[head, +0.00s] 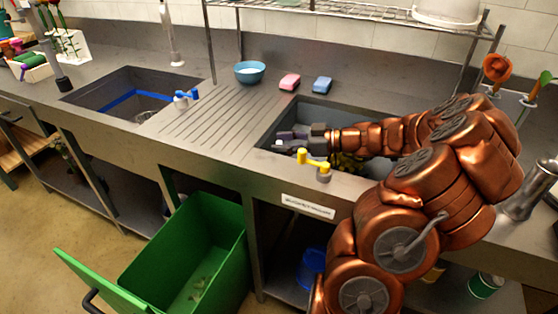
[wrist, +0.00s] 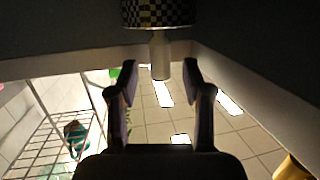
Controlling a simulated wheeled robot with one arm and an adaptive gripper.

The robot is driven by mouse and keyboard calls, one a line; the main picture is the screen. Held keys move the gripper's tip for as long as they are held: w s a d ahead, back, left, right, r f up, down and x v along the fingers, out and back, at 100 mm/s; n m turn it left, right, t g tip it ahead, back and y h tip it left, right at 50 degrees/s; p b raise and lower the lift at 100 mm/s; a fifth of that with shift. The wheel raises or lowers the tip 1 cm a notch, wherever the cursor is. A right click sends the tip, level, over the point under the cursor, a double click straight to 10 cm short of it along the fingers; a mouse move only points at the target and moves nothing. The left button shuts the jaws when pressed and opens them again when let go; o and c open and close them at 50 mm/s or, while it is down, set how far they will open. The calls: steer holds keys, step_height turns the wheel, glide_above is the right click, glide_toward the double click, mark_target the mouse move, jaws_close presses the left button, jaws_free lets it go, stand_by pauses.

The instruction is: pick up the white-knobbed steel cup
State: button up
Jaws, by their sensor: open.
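In the wrist view a dark, shiny cup (wrist: 157,14) with a black-and-pale checkered look shows at the top edge, partly cut off. Its white knob (wrist: 160,57) points down the picture, toward the space between my fingertips. My gripper (wrist: 156,84) is open, one finger on each side of the knob's line, with clear gaps on both sides. In the head view my gripper (head: 290,138) is low in the right-hand sink (head: 268,121), near its left wall. I cannot make out the cup's body there.
A yellow-handled tap (head: 313,160) stands at the sink's front edge, close to my gripper. A pink sponge (head: 290,81), a blue sponge (head: 322,84) and a blue bowl (head: 249,72) lie behind. A wire rack (head: 350,8) stands above. The ribbed drainboard (head: 205,115) is clear.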

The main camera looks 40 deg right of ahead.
steer(key=shift+w+a+f, duration=0.15)
steer(key=shift+w+a, duration=0.2)
jaws_close()
stand_by(0.5)
